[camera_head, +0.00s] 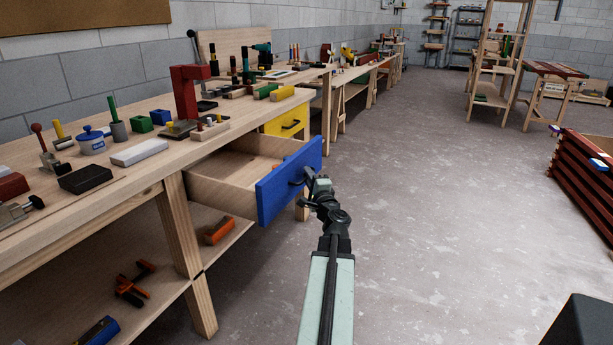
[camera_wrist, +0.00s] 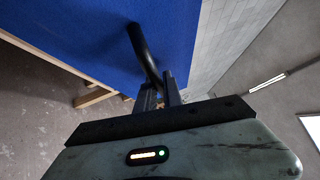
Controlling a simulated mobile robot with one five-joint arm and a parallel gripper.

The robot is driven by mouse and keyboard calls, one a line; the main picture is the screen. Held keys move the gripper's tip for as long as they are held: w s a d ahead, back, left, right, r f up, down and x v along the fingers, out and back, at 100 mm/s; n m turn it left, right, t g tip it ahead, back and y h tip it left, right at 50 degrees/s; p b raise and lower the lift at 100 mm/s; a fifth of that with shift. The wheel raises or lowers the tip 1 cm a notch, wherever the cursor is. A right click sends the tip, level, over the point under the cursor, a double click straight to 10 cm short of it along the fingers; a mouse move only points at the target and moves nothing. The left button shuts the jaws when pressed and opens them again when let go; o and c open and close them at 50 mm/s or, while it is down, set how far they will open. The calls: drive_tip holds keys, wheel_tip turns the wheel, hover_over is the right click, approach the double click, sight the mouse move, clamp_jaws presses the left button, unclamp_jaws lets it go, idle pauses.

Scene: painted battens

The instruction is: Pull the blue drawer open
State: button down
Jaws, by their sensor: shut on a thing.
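The blue drawer (camera_head: 288,182) stands well out from the workbench (camera_head: 150,185) in the head view, its wooden side and part of its inside showing. Its blue front fills the upper part of the wrist view (camera_wrist: 85,40). A dark curved handle (camera_wrist: 143,50) is on that front. My gripper (camera_head: 312,178) is at the handle on the drawer's outer face. In the wrist view my gripper's fingers (camera_wrist: 160,92) are closed around the handle's near end. The exact contact between fingers and handle is partly hidden.
A yellow drawer (camera_head: 288,122) sits in the bench behind the blue one. Tools and blocks crowd the benchtop, with a red clamp-like piece (camera_head: 188,92) standing tall. An orange block (camera_head: 218,231) lies on the lower shelf. The concrete floor (camera_head: 440,200) to the right is clear.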

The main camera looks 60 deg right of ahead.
drive_tip(key=shift+s+d, duration=0.1)
drive_tip(key=shift+s, duration=0.25)
drive_tip(key=c, duration=1.8)
unclamp_jaws()
drive_tip(key=shift+o, duration=0.2)
